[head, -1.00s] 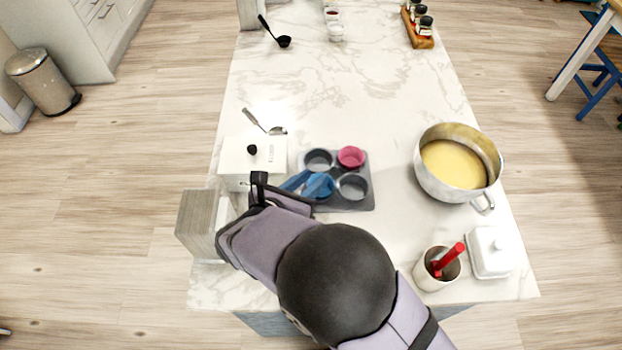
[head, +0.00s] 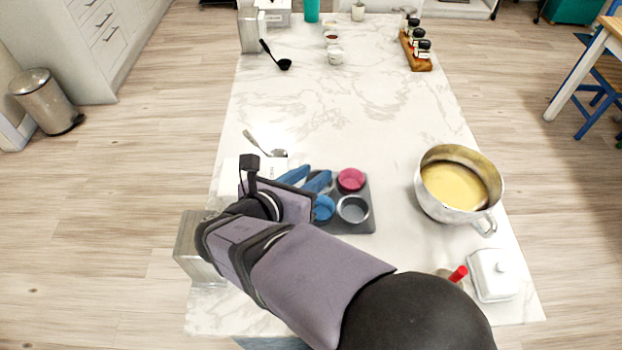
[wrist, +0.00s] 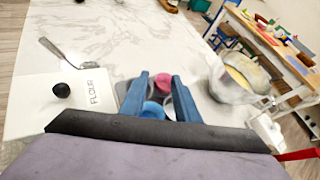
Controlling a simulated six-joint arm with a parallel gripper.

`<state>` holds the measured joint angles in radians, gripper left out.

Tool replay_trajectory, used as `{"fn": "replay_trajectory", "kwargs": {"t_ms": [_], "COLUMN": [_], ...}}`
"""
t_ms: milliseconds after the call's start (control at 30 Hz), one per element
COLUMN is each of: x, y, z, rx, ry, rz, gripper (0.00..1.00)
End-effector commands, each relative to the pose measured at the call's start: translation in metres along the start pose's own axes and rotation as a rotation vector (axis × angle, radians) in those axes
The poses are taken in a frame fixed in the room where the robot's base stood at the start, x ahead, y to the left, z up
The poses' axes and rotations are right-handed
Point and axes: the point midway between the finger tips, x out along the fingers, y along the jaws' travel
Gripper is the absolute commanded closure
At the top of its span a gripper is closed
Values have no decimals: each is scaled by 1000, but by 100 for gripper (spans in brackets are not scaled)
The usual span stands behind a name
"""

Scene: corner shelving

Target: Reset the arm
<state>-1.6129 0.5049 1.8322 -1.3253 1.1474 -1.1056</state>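My gripper (head: 316,175) has two blue fingers, which stand apart with nothing between them. In the head view it is over the left part of the grey muffin tray (head: 366,222), reaching away from me. The wrist view shows the gripper (wrist: 160,76) open, with the tray beyond it. The tray holds a pink cup (head: 350,180) and a blue cup (head: 323,208). My arm and gripper hide part of the tray and most of the white flour box (wrist: 35,103), which shows its black knob in the wrist view.
A pot of yellow batter (head: 455,187) stands at the right of the marble counter (head: 350,105). A butter dish (head: 493,277) is at the near right, beside a mostly hidden red-handled utensil (head: 458,273). A spoon (head: 256,143) lies behind the flour box. The counter's middle is clear.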

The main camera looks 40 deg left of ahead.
Motion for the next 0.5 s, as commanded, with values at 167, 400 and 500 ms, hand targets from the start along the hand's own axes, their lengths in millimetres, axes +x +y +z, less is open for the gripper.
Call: {"fn": "replay_trajectory", "kwargs": {"t_ms": [167, 400, 500], "x": [0, 2, 12], "y": [0, -3, -16], "z": [0, 2, 8], "rx": [1, 11, 52], "ry": [0, 2, 11], "rz": [0, -6, -28], "gripper": [71, 71, 71]}}
